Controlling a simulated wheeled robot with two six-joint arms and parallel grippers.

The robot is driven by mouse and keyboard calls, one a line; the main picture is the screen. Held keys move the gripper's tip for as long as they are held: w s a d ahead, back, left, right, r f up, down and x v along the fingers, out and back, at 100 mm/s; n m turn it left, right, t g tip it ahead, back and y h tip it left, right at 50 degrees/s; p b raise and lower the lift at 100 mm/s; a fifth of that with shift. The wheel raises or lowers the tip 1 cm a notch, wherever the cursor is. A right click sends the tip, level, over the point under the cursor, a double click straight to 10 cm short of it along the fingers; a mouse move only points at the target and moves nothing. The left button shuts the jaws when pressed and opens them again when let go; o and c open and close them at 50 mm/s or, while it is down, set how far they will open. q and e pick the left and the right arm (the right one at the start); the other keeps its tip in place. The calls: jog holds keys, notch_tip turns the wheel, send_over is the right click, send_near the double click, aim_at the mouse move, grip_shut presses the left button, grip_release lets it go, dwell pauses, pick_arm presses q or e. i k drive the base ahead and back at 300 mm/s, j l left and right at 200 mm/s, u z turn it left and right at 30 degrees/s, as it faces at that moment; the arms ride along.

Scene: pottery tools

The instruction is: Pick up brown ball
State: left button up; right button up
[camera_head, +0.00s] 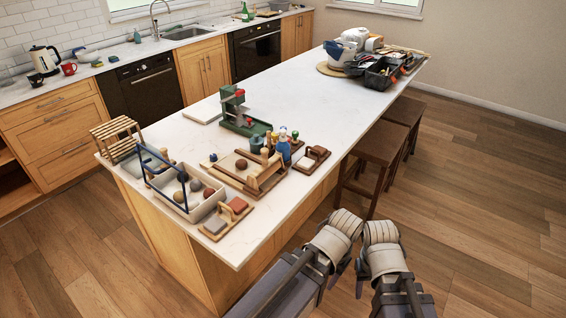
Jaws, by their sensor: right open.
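Several balls sit among pottery tools on the near left part of the white island top. A brown ball (241,164) rests on a wooden board (228,173). A white tray (208,208) to its left holds more balls, including a brown one (208,193) and a reddish-brown one (179,197). My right gripper (383,262) is low at the bottom, off the island's near right edge, open and far from the balls. My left gripper (328,262) is beside it. Its fingers are too unclear to judge.
A blue frame (146,170) stands over the tray, with a wooden rack (115,139) behind. Stools (379,148) stand along the right side. The island's middle (310,90) is clear.

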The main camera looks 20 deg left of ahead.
aim_at(242, 164)
jog(key=j+z, duration=0.2)
jog(key=z, duration=0.15)
jog(key=j+z, duration=0.2)
jog(key=z, duration=0.15)
jog(key=j+z, duration=0.15)
jog(key=z, duration=0.2)
jog(key=k+j+z, duration=0.35)
jog(key=j, duration=0.35)
jog(key=k+j+z, duration=0.35)
jog(key=j, duration=0.25)
jog(key=k+j+z, duration=0.35)
jog(key=k+j, duration=1.5)
jog(key=i+j+z, duration=0.05)
jog(key=j, duration=0.1)
